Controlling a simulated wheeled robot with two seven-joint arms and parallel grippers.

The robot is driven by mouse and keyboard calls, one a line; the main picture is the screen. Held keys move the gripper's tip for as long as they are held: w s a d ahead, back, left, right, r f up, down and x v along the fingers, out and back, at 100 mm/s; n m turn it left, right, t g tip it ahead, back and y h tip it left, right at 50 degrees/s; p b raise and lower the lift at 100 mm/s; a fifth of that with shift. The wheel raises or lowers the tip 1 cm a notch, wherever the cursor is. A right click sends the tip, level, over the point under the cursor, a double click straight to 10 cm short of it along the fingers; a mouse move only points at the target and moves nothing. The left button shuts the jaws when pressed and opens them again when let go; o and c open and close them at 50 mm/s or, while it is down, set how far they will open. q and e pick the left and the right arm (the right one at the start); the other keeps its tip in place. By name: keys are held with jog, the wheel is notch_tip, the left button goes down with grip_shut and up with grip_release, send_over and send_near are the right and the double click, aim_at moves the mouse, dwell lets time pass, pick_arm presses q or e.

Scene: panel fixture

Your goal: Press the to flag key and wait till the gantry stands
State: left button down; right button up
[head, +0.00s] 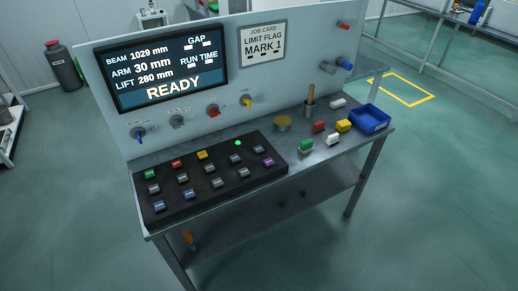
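The black key panel (213,186) lies on the bench at the left, with rows of small keys. I see a green key (150,174), a red key (176,164), a yellow key (202,155), a purple key (268,162), blue keys (159,207) and several grey keys (217,183). The key labels are too small to read, so I cannot tell which is the to flag key. A small green lamp (238,143) is lit. The display (170,68) reads BEAM 1029 mm, ARM 30 mm, LIFT 280 mm and READY. Neither gripper is in view.
The job card (262,43) reads LIMIT FLAG MARK 1. Several coloured knobs (213,110) sit below the display. Nothing visible covers the keys.

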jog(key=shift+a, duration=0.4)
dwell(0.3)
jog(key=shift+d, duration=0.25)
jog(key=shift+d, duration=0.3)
